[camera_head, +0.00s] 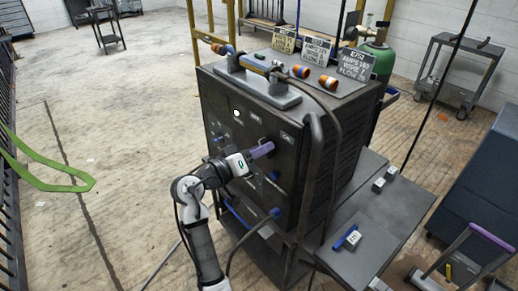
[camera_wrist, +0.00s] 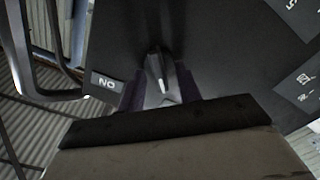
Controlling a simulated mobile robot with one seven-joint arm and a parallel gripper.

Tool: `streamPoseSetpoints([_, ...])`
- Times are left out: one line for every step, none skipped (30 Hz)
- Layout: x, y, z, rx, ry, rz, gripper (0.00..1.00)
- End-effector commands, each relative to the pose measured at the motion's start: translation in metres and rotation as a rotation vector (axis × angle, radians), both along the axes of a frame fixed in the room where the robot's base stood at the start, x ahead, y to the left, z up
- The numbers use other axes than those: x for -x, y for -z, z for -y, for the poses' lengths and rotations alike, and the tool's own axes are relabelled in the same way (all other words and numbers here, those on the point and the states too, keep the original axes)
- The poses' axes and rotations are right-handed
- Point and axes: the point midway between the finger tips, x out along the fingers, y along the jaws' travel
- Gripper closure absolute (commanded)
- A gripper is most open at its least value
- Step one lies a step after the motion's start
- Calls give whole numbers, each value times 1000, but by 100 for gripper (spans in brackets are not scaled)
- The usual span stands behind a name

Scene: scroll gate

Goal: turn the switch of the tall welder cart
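The tall welder cart (camera_head: 290,165) is a dark cabinet in the middle of the head view. Its front panel carries small white labels. My gripper (camera_head: 262,150) is at the upper right of that panel, its purple fingers towards it. In the wrist view a dark, pointed switch knob (camera_wrist: 157,70) stands on the black panel, beside a label (camera_wrist: 107,82) reading "ON" upside down. My gripper (camera_wrist: 160,90) has one purple finger on each side of the knob, spread apart. I cannot tell whether the fingers touch it. The arm hides the knob in the head view.
A low side shelf (camera_head: 365,240) holds small parts. A green cylinder (camera_head: 376,62) stands behind. The floor at left is mostly clear.

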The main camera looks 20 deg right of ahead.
Motion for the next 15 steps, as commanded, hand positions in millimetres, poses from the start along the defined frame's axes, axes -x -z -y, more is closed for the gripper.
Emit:
streamPoseSetpoints([0,0,0,0,0,0,66])
streamPoseSetpoints([0,0,0,0,0,0,66])
streamPoseSetpoints([0,0,0,0,0,0,66])
streamPoseSetpoints([0,0,0,0,0,0,66])
streamPoseSetpoints([0,0,0,0,0,0,66])
streamPoseSetpoints([0,0,0,0,0,0,66])
streamPoseSetpoints([0,0,0,0,0,0,70])
streamPoseSetpoints([0,0,0,0,0,0,74])
streamPoseSetpoints([0,0,0,0,0,0,79])
streamPoseSetpoints([0,0,0,0,0,0,83])
streamPoseSetpoints([0,0,0,0,0,0,87])
streamPoseSetpoints([0,0,0,0,0,0,92])
streamPoseSetpoints([0,0,0,0,0,0,96])
streamPoseSetpoints([0,0,0,0,0,0,100])
streamPoseSetpoints([0,0,0,0,0,-1,100])
